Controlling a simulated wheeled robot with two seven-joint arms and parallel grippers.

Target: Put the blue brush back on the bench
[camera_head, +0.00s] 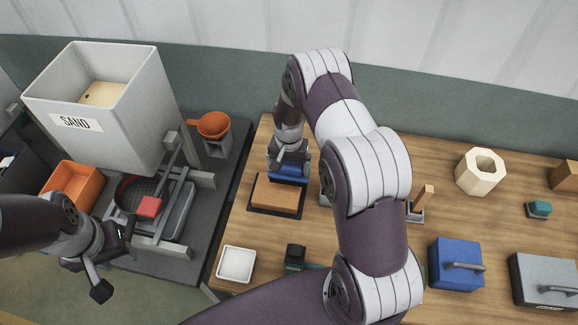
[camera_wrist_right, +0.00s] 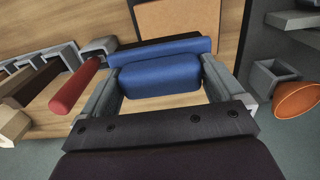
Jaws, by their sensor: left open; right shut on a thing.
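The blue brush (camera_head: 288,172) is at the far edge of a brown brick-coloured slab in a dark tray (camera_head: 277,195) on the wooden bench (camera_head: 240,225). My right gripper (camera_head: 288,166) is shut on it from above. In the right wrist view the blue brush (camera_wrist_right: 160,78) lies between both fingers of my right gripper (camera_wrist_right: 163,82), with the brown slab (camera_wrist_right: 180,25) just beyond it. I cannot tell whether the brush touches the slab. My left gripper (camera_head: 112,262) is open and empty at the lower left, in front of the sieve frame.
A sand bin (camera_head: 110,100), orange box (camera_head: 75,187) and orange funnel (camera_head: 210,124) stand left. A white dish (camera_head: 237,262) is at the bench's front left. A blue box (camera_head: 456,265), grey box (camera_head: 545,280) and wooden hexagonal ring (camera_head: 481,170) are right. My right arm hides the bench's middle.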

